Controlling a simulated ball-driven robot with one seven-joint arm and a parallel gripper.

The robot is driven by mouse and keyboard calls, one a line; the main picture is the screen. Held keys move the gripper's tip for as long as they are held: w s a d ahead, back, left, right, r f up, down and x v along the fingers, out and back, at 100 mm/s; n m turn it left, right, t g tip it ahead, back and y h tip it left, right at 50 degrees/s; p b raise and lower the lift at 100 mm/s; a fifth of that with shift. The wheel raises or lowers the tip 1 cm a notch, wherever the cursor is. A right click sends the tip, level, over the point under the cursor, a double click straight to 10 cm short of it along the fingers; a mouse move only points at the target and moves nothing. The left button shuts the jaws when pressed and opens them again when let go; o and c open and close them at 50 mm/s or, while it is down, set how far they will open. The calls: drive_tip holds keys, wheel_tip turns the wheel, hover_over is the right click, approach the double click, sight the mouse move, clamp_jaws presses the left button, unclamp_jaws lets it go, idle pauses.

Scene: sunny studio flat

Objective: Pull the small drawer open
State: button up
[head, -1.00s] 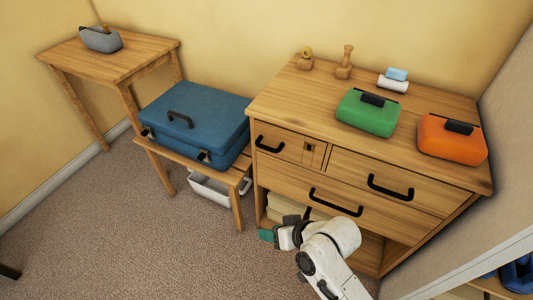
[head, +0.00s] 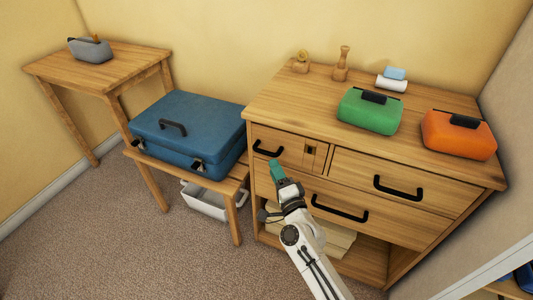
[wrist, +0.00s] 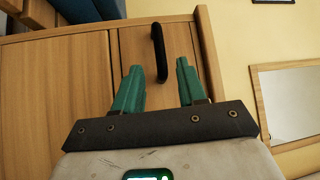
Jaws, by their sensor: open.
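The small drawer (head: 290,148) is at the top left of the wooden dresser, with a black bar handle (head: 267,151) on its front. It looks shut, its front level with the dresser face. In the wrist view the small drawer's front (wrist: 145,72) shows with its black handle (wrist: 159,52) ahead of the fingertips, roughly between them. My gripper (head: 277,168) has green fingers and is just below and in front of the handle in the head view. In the wrist view my gripper (wrist: 158,78) is open and empty, and I see no contact with the handle.
The wider drawer (head: 400,185) is to the right, and the long lower drawer (head: 350,200) is below. A blue suitcase (head: 188,132) on a low bench (head: 230,186) stands close at left. Green (head: 370,112) and orange (head: 457,135) cases sit on top. Carpet in front is clear.

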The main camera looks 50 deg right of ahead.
sight(267, 153)
drive_tip(key=x, duration=0.7)
drive_tip(key=shift+w+d, duration=0.15)
drive_tip(key=shift+w, duration=0.15)
clamp_jaws()
